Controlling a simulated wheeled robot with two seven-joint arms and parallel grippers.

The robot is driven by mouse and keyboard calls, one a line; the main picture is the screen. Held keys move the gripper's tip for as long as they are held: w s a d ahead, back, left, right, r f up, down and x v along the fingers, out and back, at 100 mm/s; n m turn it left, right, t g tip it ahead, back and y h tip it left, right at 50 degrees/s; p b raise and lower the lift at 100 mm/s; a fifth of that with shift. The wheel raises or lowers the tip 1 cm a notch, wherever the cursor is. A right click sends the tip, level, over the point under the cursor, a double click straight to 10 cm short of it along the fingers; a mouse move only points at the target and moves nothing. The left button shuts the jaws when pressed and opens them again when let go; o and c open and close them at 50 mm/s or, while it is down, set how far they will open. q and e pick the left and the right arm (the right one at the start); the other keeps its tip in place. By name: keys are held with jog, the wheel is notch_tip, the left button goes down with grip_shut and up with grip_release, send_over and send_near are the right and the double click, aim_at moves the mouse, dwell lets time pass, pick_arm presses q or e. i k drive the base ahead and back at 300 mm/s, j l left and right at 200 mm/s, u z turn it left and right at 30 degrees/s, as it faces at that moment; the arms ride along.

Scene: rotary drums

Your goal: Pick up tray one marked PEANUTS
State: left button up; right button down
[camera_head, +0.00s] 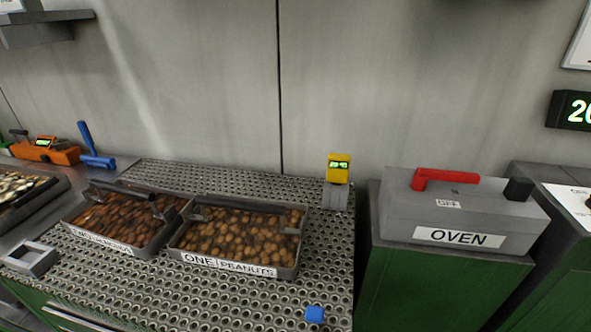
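Tray one (228,265), a dark grey tray with a white label reading ONE PEANUTS on its front, sits on the perforated metal counter. The rest of that tray's label is too blurred to read surely. Neither of my grippers shows in the head view.
A yellow display device (339,168) stands at the back right. A grey box marked OVEN (460,222) with a red handle is further right. The perforated counter (180,302) is clear in front of tray one.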

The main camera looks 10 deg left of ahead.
aim_at(256, 236)
jog(key=i+l+u, duration=0.25)
jog(key=l, duration=0.3)
jog(key=i+l+u, duration=0.1)
jog(key=l+u, duration=0.15)
jog(key=l, duration=0.3)
jog(key=i+l+u, duration=0.25)
jog(key=l, duration=0.35)
jog(key=l+u, duration=0.25)
jog(key=l, duration=0.35)
jog(key=k, duration=0.05)
